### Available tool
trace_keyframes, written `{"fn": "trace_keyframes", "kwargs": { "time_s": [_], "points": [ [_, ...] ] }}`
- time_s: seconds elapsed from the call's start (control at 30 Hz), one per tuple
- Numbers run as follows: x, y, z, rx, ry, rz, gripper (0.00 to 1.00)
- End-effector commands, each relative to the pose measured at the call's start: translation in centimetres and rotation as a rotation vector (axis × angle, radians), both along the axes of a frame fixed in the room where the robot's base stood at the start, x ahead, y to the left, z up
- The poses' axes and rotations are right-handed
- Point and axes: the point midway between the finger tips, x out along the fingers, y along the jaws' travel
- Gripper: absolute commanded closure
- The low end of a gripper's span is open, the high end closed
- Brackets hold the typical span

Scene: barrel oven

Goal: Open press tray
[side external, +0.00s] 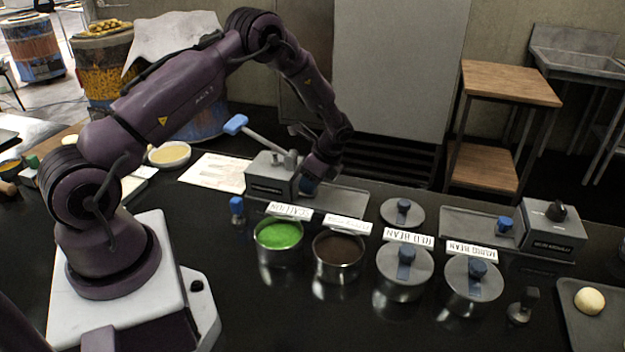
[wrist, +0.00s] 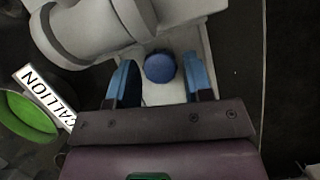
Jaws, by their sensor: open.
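The press is a grey box (side external: 268,178) with a lever ending in a blue handle (side external: 235,124); it stands at the back of the black table. Its flat grey tray (side external: 345,203) extends to the right of the box. In the wrist view, a round blue knob (wrist: 160,68) sits on a light grey part of the press (wrist: 165,95). My gripper (side external: 308,186) is low beside the press box. In the wrist view my gripper (wrist: 159,72) is open, with one blue finger on each side of the knob and visible gaps between. In the side view the gripper mostly hides this knob.
In front stand an open green scallion pot (side external: 279,234), an open brown-filled pot (side external: 338,248) and two lidded pots (side external: 404,262) (side external: 471,277). A similar machine (side external: 550,230) stands at the right. A paper sheet (side external: 215,171) lies left of the press.

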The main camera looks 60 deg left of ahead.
Motion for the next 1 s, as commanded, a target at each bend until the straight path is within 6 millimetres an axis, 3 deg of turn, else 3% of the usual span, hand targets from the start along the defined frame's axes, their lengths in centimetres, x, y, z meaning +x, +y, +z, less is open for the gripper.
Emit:
{"fn": "trace_keyframes", "kwargs": {
  "time_s": [0.23, 0.43, 0.67, 1.0],
  "points": [
    [0.0, 0.0, 0.0, 0.0, 0.0, 0.001, 0.56],
    [0.0, 0.0, 0.0, 0.0, 0.0, 0.001, 1.0],
    [1.3, -1.2, 0.0, 0.001, -0.003, -0.002, 1.0],
    [7.2, -7.0, 0.0, 0.002, -0.005, -0.003, 1.0]
  ]
}}
